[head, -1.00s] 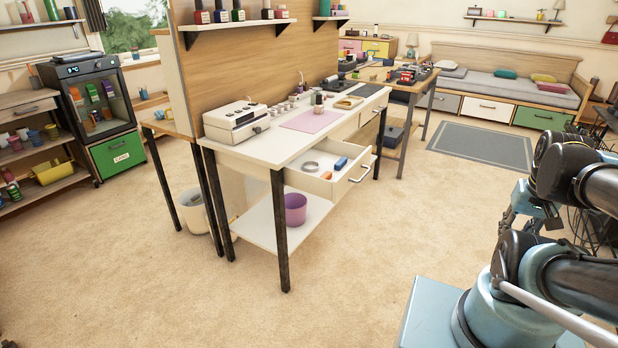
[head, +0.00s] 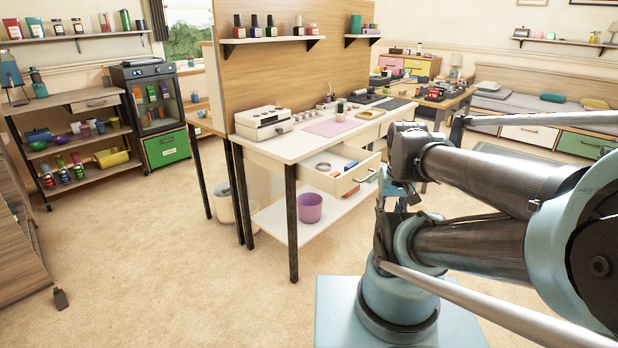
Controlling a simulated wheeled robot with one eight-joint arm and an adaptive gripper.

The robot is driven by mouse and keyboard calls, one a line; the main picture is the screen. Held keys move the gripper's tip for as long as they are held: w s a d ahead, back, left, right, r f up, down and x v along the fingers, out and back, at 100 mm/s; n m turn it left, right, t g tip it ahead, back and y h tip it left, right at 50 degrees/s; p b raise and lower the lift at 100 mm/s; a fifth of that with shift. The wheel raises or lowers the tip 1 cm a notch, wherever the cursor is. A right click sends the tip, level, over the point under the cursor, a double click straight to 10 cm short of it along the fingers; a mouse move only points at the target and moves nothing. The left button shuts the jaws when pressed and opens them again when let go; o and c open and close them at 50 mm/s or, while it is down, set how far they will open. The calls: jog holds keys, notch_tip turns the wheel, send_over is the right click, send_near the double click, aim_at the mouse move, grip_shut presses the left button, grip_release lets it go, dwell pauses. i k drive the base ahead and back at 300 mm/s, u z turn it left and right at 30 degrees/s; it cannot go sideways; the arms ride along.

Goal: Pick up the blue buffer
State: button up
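A small blue block (head: 350,165), which looks like the blue buffer, lies in the open drawer (head: 345,184) of the white desk. It is small in the head view and partly covered by the drawer's front edge. An orange item (head: 337,174) and a grey ring (head: 323,167) lie beside it in the drawer. My arm stands to the right of the desk. My gripper is mostly hidden among the arm links, apart from the blue block, and its fingers cannot be made out.
The desk (head: 285,150) carries a white device (head: 264,123), a pink mat (head: 332,127) and several small items. A purple bin (head: 310,208) stands on its lower shelf. Carpet (head: 170,270) is clear in front and left. A dark small object (head: 60,299) lies at left.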

aim_at(354, 164)
jog(key=u, duration=0.25)
jog(key=i, duration=1)
jog(key=z, duration=0.05)
